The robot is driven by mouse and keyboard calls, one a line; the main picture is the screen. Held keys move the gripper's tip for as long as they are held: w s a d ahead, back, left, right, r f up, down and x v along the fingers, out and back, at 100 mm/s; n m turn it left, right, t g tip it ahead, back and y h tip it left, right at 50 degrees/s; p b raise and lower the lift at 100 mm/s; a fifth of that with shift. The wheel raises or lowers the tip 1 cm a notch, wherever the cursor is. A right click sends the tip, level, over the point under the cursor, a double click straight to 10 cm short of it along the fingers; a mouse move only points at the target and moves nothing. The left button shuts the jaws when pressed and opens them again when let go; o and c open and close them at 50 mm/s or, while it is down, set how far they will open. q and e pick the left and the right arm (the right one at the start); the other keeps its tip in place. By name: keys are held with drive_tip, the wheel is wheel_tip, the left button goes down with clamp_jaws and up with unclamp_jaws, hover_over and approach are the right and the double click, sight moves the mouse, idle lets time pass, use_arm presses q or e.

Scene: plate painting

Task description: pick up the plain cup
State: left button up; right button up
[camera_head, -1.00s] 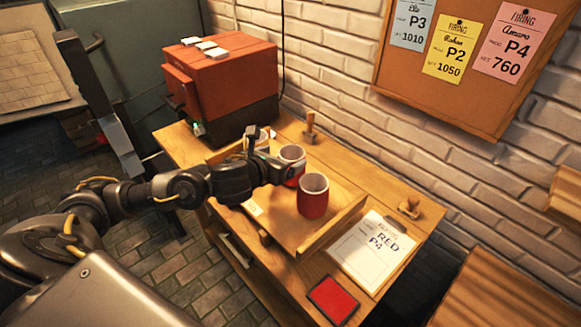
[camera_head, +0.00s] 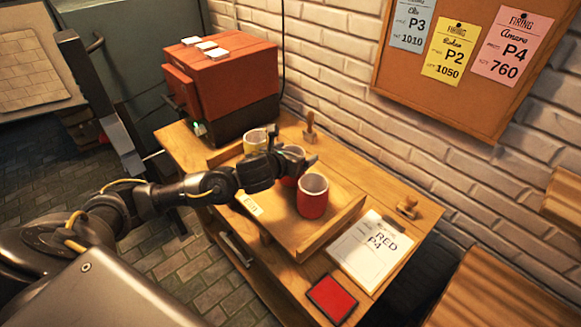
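Three cups stand upright in a shallow wooden tray (camera_head: 331,228) on the workbench. The front cup (camera_head: 312,199) is red with a pale inside. A second red cup (camera_head: 290,180) stands just behind it, mostly hidden by my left gripper. A yellowish cup (camera_head: 255,141) stands at the back of the tray. I cannot tell from here which cup is plain. My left gripper (camera_head: 293,150) is at the middle red cup, its dark fingers apart on either side of the rim. Contact is hidden. My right gripper is not in view.
A red kiln-like box (camera_head: 222,82) stands at the back left of the bench. A card reading RED P4 (camera_head: 369,250), a red pad (camera_head: 332,299) and wooden stamps (camera_head: 407,207) (camera_head: 309,128) lie around the tray. A brick wall with a noticeboard rises behind.

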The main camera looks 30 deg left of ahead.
use_arm(q)
drive_tip(key=c, duration=1.2)
drive_tip(key=shift+r+p, duration=0.45)
drive_tip(key=shift+r, duration=0.1)
drive_tip(key=s+r+p, duration=0.1)
drive_tip(key=r+p, duration=0.1)
drive_tip(key=r, duration=0.1)
drive_tip(key=s+a+r+p, duration=0.1)
drive_tip(key=s+r+p, duration=0.2)
drive_tip(key=r+p, duration=0.1)
drive_tip(key=r, duration=0.1)
drive_tip(key=shift+s+a+r, duration=0.2)
drive_tip(key=shift+s+r, duration=0.15)
drive_tip(key=shift+s, duration=0.05)
drive_tip(key=p+v, duration=0.1)
drive_tip(key=v, duration=0.2)
drive_tip(key=a+p+v, duration=0.1)
drive_tip(key=v, duration=0.2)
drive_tip(key=a+p+v, duration=0.1)
drive_tip(key=v, duration=0.2)
drive_tip(key=shift+s+a, duration=0.1)
